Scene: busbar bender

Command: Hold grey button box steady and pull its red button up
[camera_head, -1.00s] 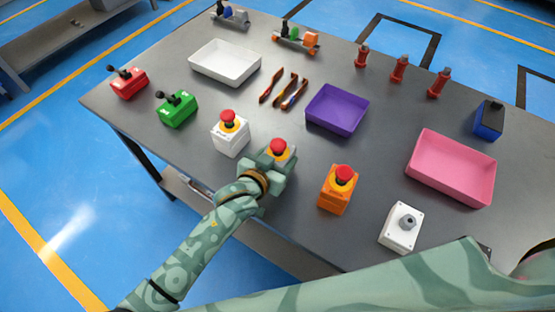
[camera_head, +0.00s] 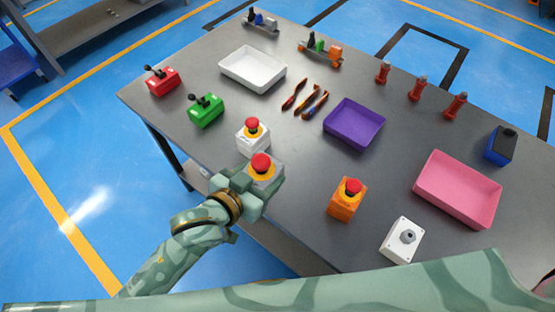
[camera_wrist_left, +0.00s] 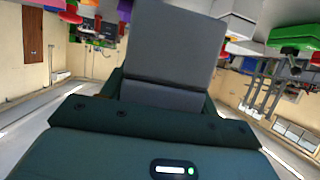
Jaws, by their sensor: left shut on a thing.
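The grey button box (camera_head: 268,172) has a yellow top plate and a red mushroom button (camera_head: 261,162). It is at the near left part of the table in the head view. My left gripper (camera_head: 255,187) is shut on the box from the near side, and its fingers hide part of the box's lower body. The box looks raised off the table, but its underside is hidden. In the left wrist view a large grey face of the box (camera_wrist_left: 168,45) fills the upper middle. The red button's top is uncovered. My right gripper is out of view.
A white box with a red button (camera_head: 252,135) stands just behind the grey one. An orange button box (camera_head: 346,204) and a white grey-knobbed box (camera_head: 402,240) stand to the right. Purple (camera_head: 372,140), pink (camera_head: 440,204) and white (camera_head: 232,75) trays lie farther back.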

